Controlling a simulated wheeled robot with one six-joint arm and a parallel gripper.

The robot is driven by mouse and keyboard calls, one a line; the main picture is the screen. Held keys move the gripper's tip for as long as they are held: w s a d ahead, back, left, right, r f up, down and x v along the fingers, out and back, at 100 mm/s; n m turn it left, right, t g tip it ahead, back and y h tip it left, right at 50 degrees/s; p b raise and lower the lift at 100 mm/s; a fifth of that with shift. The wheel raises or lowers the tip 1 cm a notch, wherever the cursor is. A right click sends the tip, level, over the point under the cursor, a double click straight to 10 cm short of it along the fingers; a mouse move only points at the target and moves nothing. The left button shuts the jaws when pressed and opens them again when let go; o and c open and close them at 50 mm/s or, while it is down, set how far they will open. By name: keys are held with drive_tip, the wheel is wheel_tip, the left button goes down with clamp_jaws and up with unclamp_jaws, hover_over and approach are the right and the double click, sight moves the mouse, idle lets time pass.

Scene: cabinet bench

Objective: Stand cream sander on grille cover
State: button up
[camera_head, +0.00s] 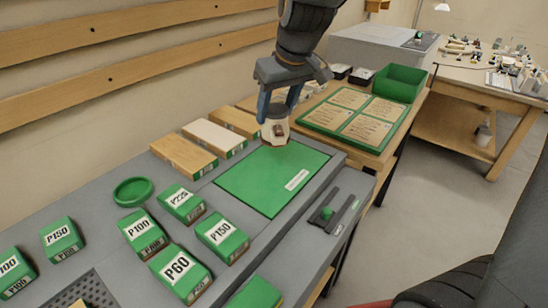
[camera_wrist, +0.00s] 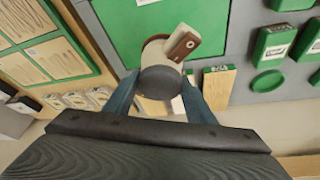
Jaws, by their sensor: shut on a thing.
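The cream sander (camera_head: 275,132) has a small brown patch on its side. It is between the blue fingers of my gripper (camera_head: 277,112), which is shut on it. It is over the far corner of the green mat; I cannot tell whether it touches the mat. In the wrist view the sander (camera_wrist: 163,58) shows its dark round end towards the camera, between the fingers (camera_wrist: 160,102). A dark perforated plate, which looks like the grille cover (camera_head: 92,291), lies at the lower left of the head view, partly cut off, with a wooden piece at the picture's edge.
The green mat (camera_head: 262,184) lies on the grey bench. Several green-topped grit blocks (camera_head: 180,270) and a round green dish (camera_head: 133,192) stand between the mat and the perforated plate. Wooden blocks (camera_head: 184,155) line the back. A green-framed board (camera_head: 335,128) and green bin (camera_head: 399,83) are at right.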

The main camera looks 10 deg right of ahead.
sight(282, 125)
drive_tip(key=shift+f+p, duration=0.3)
drive_tip(key=shift+f, duration=4.6)
drive_tip(key=shift+f, duration=0.1)
drive_tip(key=o, duration=1.2)
drive_tip(key=shift+s+r, duration=0.1)
drive_tip(key=shift+r, duration=0.4)
drive_tip(key=b+v, duration=0.1)
drive_tip(key=v, duration=0.9)
drive_tip(key=shift+s+d+r, duration=0.15)
drive_tip(key=shift+d+r, duration=0.05)
drive_tip(key=shift+r, duration=0.15)
drive_tip(key=s+d+f+m+g, duration=0.1)
drive_tip(key=s+d+f, duration=0.2)
drive_tip(key=s+f, duration=0.1)
drive_tip(key=s+d+f+m+g+h, duration=0.1)
drive_tip(key=s+d+f+m, duration=0.1)
drive_tip(key=s+f, duration=0.3)
drive_tip(key=s+d+f+m+g, duration=0.1)
drive_tip(key=s+d+f, duration=0.3)
drive_tip(key=s+f, duration=0.1)
drive_tip(key=shift+s+d+m+g+h, duration=0.35)
drive_tip(key=shift+s+m+g+h, duration=0.05)
drive_tip(key=shift+r, duration=0.1)
